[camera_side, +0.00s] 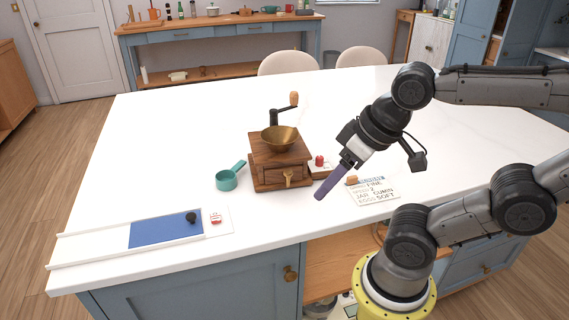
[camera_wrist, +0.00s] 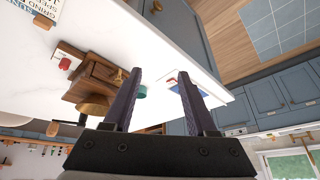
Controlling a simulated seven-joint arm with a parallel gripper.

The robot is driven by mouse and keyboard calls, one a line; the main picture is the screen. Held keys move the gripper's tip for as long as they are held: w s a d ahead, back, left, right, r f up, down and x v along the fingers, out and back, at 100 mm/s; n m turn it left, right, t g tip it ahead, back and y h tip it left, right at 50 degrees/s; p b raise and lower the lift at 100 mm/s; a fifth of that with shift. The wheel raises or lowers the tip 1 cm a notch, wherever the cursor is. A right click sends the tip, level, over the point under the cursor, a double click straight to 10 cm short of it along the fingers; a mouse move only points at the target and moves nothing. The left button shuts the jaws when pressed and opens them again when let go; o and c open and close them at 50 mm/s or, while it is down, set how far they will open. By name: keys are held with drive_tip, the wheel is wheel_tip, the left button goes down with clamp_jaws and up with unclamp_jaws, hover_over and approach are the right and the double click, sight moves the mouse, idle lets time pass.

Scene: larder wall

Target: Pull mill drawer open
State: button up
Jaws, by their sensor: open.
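The mill (camera_side: 279,165) is a wooden box with a brass hopper and a crank, standing upright on the white counter. Its drawer (camera_side: 281,178) has a small brass knob (camera_side: 289,177) on the front and looks closed. My gripper (camera_side: 322,194) is to the right of the drawer front, pointing down and left, apart from the knob. In the wrist view, my gripper (camera_wrist: 159,78) has its two purple fingers spread with nothing between them. The mill (camera_wrist: 97,78) shows there left of the fingers, partly hidden behind the left one.
A teal measuring cup (camera_side: 228,178) sits left of the mill. A printed card (camera_side: 377,194) lies to the right, and a small block with a red knob (camera_side: 320,165) stands beside the mill. A white tray with a blue panel (camera_side: 165,229) lies at front left.

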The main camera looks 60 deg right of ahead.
drive_tip(key=w+d+r+m+g, duration=0.4)
drive_tip(key=w+d+r+m, duration=0.3)
drive_tip(key=w+m, duration=0.65)
drive_tip(key=m+g, duration=0.1)
drive_tip(key=m, duration=0.3)
hover_over(288, 171)
drive_tip(key=f, duration=0.2)
wheel_tip(288, 171, down, 13)
drive_tip(key=shift+a+f, duration=0.1)
drive_tip(key=shift+f, duration=0.05)
clamp_jaws()
idle(0.6)
